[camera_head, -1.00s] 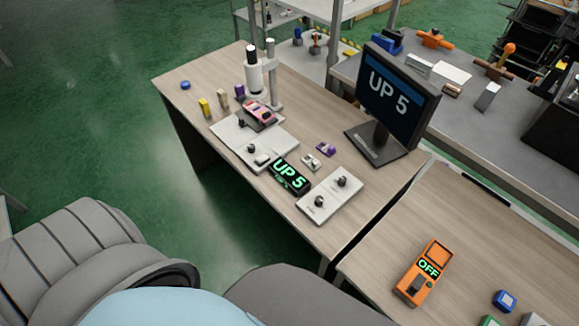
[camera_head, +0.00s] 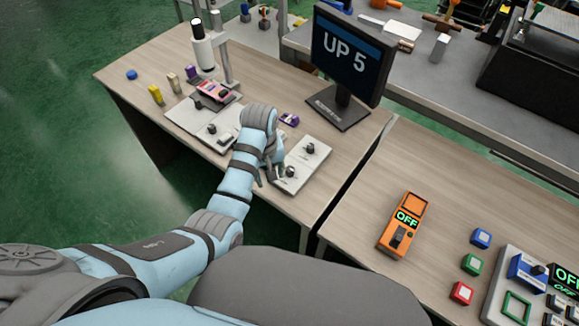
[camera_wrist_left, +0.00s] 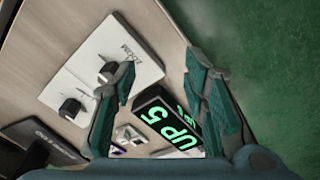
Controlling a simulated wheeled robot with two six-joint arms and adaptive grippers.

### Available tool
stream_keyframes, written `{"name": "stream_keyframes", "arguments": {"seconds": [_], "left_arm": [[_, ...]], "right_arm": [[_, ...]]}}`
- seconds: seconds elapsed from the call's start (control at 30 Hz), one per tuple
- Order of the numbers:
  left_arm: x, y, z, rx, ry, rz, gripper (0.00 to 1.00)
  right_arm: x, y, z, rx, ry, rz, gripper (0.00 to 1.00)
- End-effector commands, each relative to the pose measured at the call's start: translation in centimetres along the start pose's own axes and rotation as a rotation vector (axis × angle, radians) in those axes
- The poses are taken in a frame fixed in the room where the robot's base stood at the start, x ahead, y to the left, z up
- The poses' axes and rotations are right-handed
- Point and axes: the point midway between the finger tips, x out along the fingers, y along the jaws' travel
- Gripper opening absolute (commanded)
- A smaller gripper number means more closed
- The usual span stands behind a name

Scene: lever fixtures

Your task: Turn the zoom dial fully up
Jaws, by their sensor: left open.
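The white panel (camera_head: 305,163) carries two dark dials. The zoom dial (camera_wrist_left: 108,72), by a label that seems to read ZOOM, is the one nearer the table edge; it also shows in the head view (camera_head: 290,172). The other dial (camera_wrist_left: 70,107) is further in. My left gripper (camera_head: 270,174) is open beside the panel, fingers apart (camera_wrist_left: 158,72). One finger overlaps the zoom dial's edge in the wrist view; I cannot tell if they touch. My right gripper is out of view.
A microscope (camera_head: 203,50) stands on a white base to the left, with small blocks around it. An orange box (camera_head: 403,225) reading "OFF" and coloured buttons (camera_head: 471,263) lie on the right table. Green floor is open in front of the left table.

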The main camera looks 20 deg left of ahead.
Motion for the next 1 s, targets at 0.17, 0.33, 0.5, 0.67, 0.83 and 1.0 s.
{"name": "stream_keyframes", "arguments": {"seconds": [0.17,0.33,0.5,0.67,0.83,1.0], "left_arm": [[-7.6,5.3,-2.8,-0.1,-0.045,-0.023,0.4],[-10.7,6.8,-3.2,-0.145,-0.061,-0.05,0.4],[-7.2,6.6,-3.0,-0.146,-0.064,-0.053,0.4],[-2.4,6.4,-2.7,-0.144,-0.063,-0.052,0.4],[1.7,6.3,-2.4,-0.144,-0.061,-0.049,0.4],[3.2,6.2,-2.4,-0.144,-0.06,-0.047,0.4]], "right_arm": [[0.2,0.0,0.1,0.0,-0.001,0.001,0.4],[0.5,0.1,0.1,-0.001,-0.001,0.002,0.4],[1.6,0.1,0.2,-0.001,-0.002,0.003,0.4],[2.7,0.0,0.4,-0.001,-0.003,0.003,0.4],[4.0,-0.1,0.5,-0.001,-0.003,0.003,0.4],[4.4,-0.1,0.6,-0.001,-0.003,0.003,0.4]]}}
